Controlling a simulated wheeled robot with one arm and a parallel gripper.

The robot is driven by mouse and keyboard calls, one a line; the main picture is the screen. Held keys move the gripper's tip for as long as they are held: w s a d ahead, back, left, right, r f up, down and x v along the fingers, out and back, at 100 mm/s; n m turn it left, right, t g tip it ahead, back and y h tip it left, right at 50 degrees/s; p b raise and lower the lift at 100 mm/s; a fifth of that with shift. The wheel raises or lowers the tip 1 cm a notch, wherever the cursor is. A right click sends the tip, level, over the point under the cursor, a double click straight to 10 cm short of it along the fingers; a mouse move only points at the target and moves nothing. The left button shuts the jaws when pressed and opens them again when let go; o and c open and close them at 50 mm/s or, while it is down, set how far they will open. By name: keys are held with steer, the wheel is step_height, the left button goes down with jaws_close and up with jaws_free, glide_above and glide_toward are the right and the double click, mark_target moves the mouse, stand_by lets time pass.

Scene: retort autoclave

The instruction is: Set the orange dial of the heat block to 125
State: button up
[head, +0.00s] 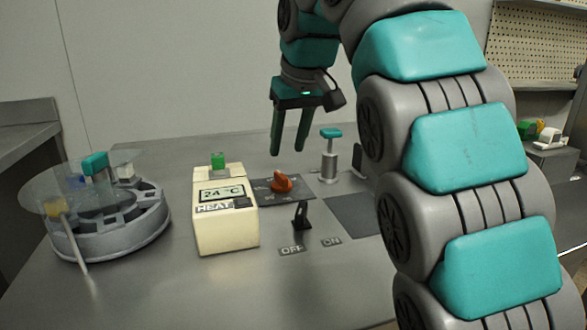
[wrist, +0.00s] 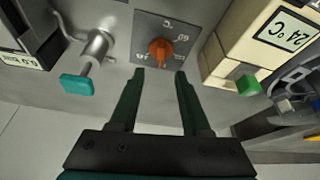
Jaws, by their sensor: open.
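The orange dial (head: 282,182) sits on a dark square plate (head: 262,194) with markings around it, just right of the cream heat block (head: 226,225). The block's display reads 24 °C, with a HEAT label below it. My gripper (head: 289,154) points down, open and empty, above the dial and apart from it. In the wrist view the dial (wrist: 160,50) shows just beyond and between the tips of my two green fingers (wrist: 159,75). The plate's markings are too small to read surely, and which one the dial points at I cannot tell.
A black lever (head: 301,214) stands by the OFF and ON labels. A teal-topped metal valve (head: 330,155) stands right of the dial. A green button (head: 217,161) tops the heat block. A round rotor with a clear lid (head: 105,222) is at left. The front table is clear.

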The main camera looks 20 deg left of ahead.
mark_target(281, 174)
steer(key=b+x, duration=0.5)
steer(key=x, duration=0.2)
steer(key=shift+a+f, duration=0.15)
steer(key=shift+f, duration=0.2)
steer(key=shift+r, duration=0.1)
steer(key=shift+c, duration=0.4)
jaws_close()
